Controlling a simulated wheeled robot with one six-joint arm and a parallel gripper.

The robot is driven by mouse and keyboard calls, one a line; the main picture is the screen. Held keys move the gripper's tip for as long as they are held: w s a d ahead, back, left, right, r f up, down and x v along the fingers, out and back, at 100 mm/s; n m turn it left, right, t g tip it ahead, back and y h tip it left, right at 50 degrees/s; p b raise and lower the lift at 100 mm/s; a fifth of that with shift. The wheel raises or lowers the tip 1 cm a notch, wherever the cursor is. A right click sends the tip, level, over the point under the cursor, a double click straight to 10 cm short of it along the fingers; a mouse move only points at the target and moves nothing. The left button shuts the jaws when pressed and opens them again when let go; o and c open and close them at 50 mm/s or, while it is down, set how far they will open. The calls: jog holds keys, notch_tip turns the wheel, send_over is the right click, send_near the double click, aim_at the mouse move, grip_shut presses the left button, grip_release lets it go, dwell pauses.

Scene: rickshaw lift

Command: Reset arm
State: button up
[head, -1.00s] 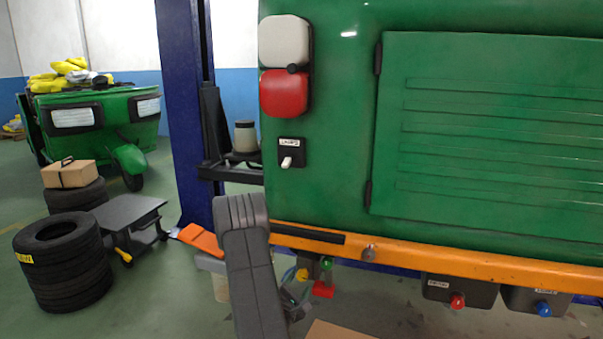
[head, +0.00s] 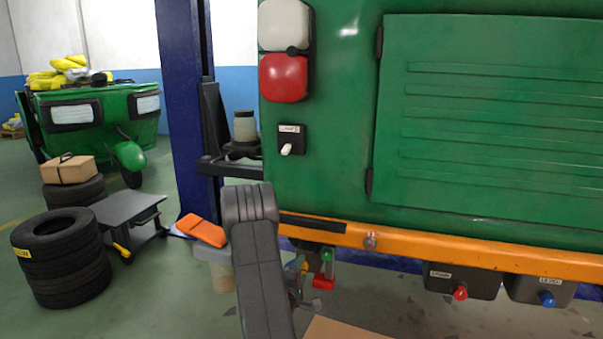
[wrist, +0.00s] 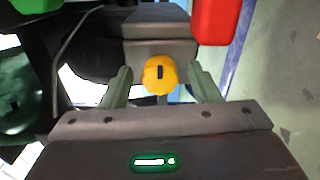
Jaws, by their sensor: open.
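My gripper (wrist: 160,80) is open in the wrist view, with its two grey-green fingers spread apart. A yellow round knob (wrist: 160,75) with a black slot shows between them, with a gap on each side. I cannot tell its depth relative to the fingertips. In the head view my dark grey arm reaches up from the bottom, just left of the middle, below the rear corner of a green rickshaw (head: 330,180). The gripper is mostly hidden there, near the small green knob (head: 327,256) and red part (head: 323,282) under the orange bumper (head: 450,250).
Two dark boxes with a red knob (head: 460,293) and a blue knob (head: 547,299) hang under the bumper. A blue pillar (head: 183,110) stands left of the rickshaw.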

jog(key=m+b, duration=0.3)
jog(key=m, duration=1)
jog(key=shift+f+m+b, duration=0.1)
jog(key=shift+m+b, duration=0.3)
